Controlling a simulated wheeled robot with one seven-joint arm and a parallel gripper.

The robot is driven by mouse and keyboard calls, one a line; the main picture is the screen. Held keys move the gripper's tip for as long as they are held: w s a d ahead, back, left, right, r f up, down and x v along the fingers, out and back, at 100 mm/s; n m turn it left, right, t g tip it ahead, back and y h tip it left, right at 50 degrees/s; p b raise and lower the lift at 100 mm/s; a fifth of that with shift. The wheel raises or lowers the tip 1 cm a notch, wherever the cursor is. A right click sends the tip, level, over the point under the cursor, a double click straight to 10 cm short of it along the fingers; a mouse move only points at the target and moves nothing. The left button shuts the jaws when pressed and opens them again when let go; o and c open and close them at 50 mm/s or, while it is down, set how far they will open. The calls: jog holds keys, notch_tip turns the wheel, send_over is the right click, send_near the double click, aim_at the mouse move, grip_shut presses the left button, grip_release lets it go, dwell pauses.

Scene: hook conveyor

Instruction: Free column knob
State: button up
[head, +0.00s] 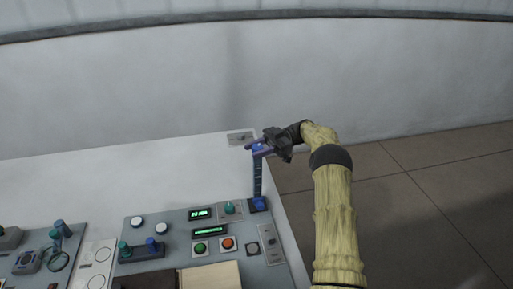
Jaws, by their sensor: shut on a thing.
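A dark upright column (257,180) with light marks along it stands on a small blue base (258,204) near the right edge of the grey panel in the head view. A blue-purple knob (258,149) is at its top. My gripper (266,146) comes in from the right at the knob's height and is shut on the knob. The dark gripper body hides part of the knob's right side. The column looks upright. I cannot tell whether the knob is loose on it.
The grey control panel (182,221) carries green and red buttons (228,243), a green knob (229,208), lit displays (201,213) and a lever block (146,251). Another panel with knobs (62,229) is at the far left.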

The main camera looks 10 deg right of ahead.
aim_at(256, 146)
jog(key=shift+r, duration=0.15)
jog(key=o, duration=0.9)
jog(key=shift+o, duration=0.2)
notch_tip(256, 146, up, 10)
jog(key=shift+f+b, duration=0.1)
jog(key=shift+b, duration=0.55)
